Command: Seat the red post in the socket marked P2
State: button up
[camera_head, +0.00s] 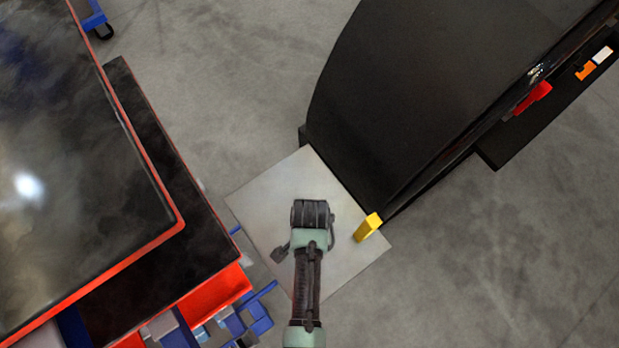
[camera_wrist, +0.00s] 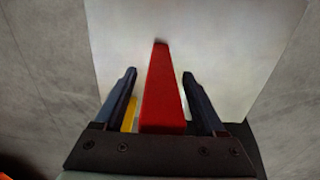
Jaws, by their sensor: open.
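The red post (camera_wrist: 163,95) stands between the two dark fingers of my gripper (camera_wrist: 160,73) in the wrist view. The fingers are open, with a gap on each side of the post. The post's far, narrow end meets or nears the pale plate (camera_wrist: 225,45), with a small shadow there. I cannot tell whether it sits in a socket. No P2 marking is legible. In the head view my arm covers the red post and the plate's middle.
A yellow block (camera_head: 367,228) stands on the plate's right side in the head view; a yellow piece (camera_wrist: 130,114) also shows behind my left finger. A large black nosecone (camera_head: 420,90) borders the plate at upper right. A dark, red-edged structure (camera_head: 150,170) lies left.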

grip_shut()
jog(key=shift+r, duration=0.15)
dwell(0.4)
